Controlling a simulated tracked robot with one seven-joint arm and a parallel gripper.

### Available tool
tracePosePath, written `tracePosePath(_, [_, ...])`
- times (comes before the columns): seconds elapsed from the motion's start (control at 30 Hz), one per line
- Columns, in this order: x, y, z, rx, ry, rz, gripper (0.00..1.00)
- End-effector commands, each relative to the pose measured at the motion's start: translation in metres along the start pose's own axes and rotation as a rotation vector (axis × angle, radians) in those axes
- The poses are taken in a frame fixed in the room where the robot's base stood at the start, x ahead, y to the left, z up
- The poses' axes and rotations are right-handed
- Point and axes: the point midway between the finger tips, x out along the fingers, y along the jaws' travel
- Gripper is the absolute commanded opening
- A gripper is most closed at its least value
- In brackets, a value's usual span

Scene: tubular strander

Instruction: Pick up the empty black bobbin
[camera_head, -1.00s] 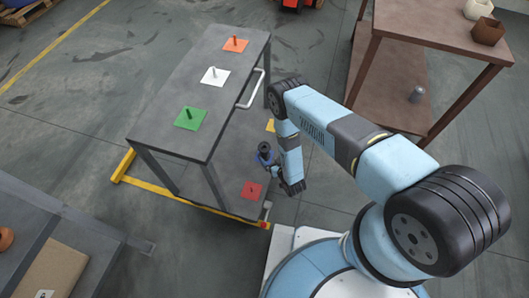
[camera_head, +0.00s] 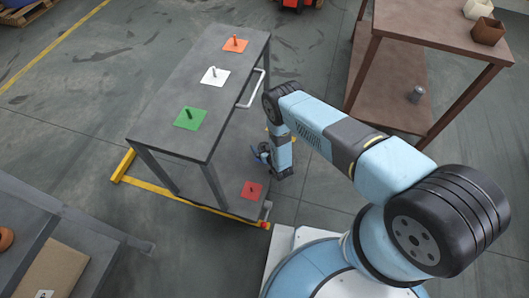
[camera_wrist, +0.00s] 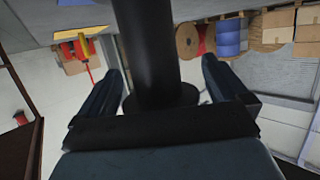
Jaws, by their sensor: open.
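The black bobbin (camera_wrist: 147,45) fills the middle of the wrist view, with a dark cylindrical core and a round flange at its lower end in the picture. No wire shows on the part of the core in view. My gripper (camera_wrist: 162,68) is open, with one finger on each side of the core and visible gaps between. In the head view my gripper (camera_head: 263,154) reaches in at the right side of the grey cart, above its lower shelf. The bobbin cannot be made out clearly there.
The grey cart (camera_head: 165,140) carries orange, white and green peg plates on top. Its lower shelf has a red plate (camera_head: 251,190). A white handle (camera_head: 252,90) sticks out near my arm. A brown table (camera_head: 450,40) stands at the right, with open floor between.

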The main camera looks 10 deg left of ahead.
Motion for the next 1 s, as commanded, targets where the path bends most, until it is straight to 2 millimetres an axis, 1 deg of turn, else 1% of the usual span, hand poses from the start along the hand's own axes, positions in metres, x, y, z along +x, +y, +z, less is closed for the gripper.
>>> tracePosePath(0.17, [-0.0001, -0.0001, 0.0001, 0.0, 0.0, 0.0, 1.0])
tracePosePath(0.77, [-0.0002, -0.0004, -0.0001, 0.0, 0.0, -0.001, 0.43])
tracePosePath(0.8, [-0.0002, -0.0004, -0.0002, 0.0, 0.0, -0.001, 0.41])
tracePosePath(1.0, [-0.0002, -0.0005, -0.0007, 0.0, 0.0, -0.001, 0.41])
